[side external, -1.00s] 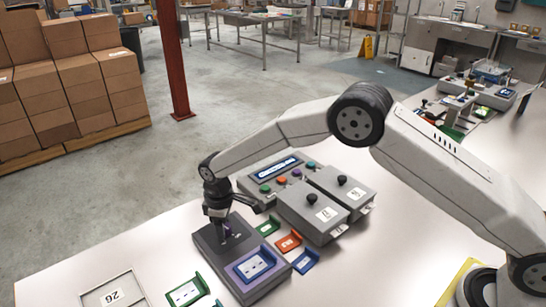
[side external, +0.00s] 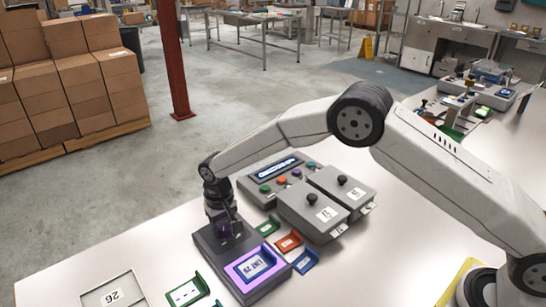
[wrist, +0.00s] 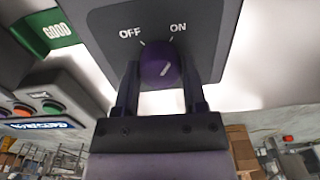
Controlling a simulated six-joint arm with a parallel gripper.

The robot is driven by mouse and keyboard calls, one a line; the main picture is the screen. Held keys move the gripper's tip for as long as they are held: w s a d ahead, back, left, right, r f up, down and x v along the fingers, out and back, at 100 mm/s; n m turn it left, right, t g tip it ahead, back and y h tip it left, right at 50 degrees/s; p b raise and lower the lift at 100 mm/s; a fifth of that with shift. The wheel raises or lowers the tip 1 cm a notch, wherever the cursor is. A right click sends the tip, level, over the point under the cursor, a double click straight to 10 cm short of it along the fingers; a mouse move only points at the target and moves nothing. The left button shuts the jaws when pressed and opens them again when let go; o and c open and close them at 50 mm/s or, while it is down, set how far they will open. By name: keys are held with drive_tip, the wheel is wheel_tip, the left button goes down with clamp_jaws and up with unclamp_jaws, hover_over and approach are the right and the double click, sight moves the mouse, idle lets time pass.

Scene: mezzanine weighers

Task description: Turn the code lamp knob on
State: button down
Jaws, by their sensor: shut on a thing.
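The code lamp knob is a round purple knob (wrist: 158,62) on a dark grey box, with OFF printed at its upper left and ON at its upper right. Its white mark slants up to the right, towards ON. My gripper (wrist: 160,78) is shut on the knob, one finger on each side. In the side view my gripper (side external: 227,226) reaches down onto the grey box (side external: 212,247) and mostly hides the knob. The box's purple-framed display (side external: 254,264) is bright and shows text that looks like "LINE 79".
Green, orange and blue holders (side external: 289,242) lie right of the box. Behind them stand grey lidded boxes (side external: 325,213) with black knobs and a button console (side external: 276,178).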

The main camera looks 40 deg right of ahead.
sight(224, 226)
drive_tip(key=shift+m, duration=0.3)
drive_tip(key=shift+c, duration=0.7)
unclamp_jaws()
drive_tip(key=shift+r, duration=3.9)
